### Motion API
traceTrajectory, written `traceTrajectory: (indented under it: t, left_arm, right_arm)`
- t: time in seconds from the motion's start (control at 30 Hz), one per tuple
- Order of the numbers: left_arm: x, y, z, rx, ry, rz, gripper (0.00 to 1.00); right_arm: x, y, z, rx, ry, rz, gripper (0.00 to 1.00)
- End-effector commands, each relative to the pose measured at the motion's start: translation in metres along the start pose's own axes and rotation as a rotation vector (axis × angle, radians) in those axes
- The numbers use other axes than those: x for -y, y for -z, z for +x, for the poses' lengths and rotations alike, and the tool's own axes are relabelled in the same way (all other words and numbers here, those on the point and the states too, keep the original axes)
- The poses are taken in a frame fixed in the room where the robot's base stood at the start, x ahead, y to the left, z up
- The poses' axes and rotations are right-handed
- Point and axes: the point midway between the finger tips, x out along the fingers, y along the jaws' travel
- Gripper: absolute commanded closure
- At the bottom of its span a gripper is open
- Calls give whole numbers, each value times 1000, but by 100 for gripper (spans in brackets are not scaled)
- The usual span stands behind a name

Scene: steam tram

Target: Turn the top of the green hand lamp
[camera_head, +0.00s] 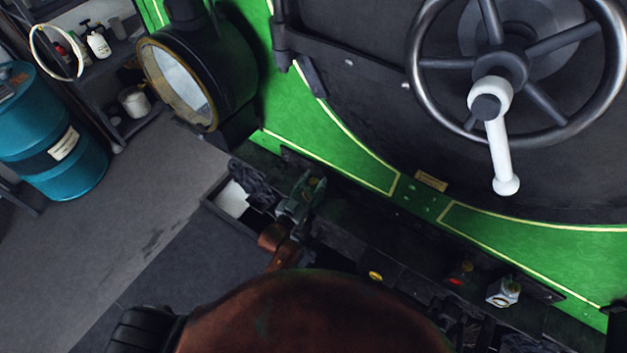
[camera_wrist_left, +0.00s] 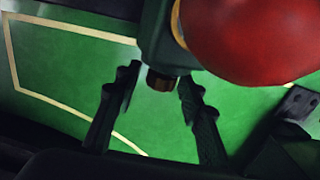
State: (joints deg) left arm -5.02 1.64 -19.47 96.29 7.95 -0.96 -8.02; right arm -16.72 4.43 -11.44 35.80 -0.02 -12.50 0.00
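In the left wrist view a dark green lamp body (camera_wrist_left: 160,35) comes in from the top edge, with a large round red part (camera_wrist_left: 255,35) beside it. A small brass-coloured piece (camera_wrist_left: 161,81) sits at the body's end. My left gripper (camera_wrist_left: 157,80) is open, its two dark fingers on either side of the brass piece with gaps visible. In the head view my left gripper (camera_head: 298,205) is over the dark ledge below the green front; a small greenish shape (camera_head: 316,186) at it appears to be the lamp, partly hidden. My right gripper is not visible.
The green front panel (camera_head: 335,158) rises behind the ledge. A large handwheel (camera_head: 545,138) with a white handle (camera_head: 498,155) is upper right. A big black headlamp (camera_head: 215,65) stands upper left. A grey-white object (camera_head: 503,291) sits at right on the ledge. A blue drum (camera_head: 60,150) stands far left.

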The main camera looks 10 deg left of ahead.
Motion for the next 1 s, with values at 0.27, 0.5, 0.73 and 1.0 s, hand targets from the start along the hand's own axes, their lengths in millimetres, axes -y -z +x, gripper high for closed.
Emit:
traceTrajectory:
  t: [0.27, 0.5, 0.73, 1.0]
  left_arm:
    - [0, 0, 0, 0, 0, 0, 85]
    - [0, 0, 0, 1, 0, 0, 100]
    - [0, 0, 0, 1, -11, 2, 100]
    - [2, -1, 0, 2, -97, 10, 100]
  right_arm:
    - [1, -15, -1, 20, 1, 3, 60]
    - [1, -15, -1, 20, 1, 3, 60]
    - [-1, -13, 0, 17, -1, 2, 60]
    - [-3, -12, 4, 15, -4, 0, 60]
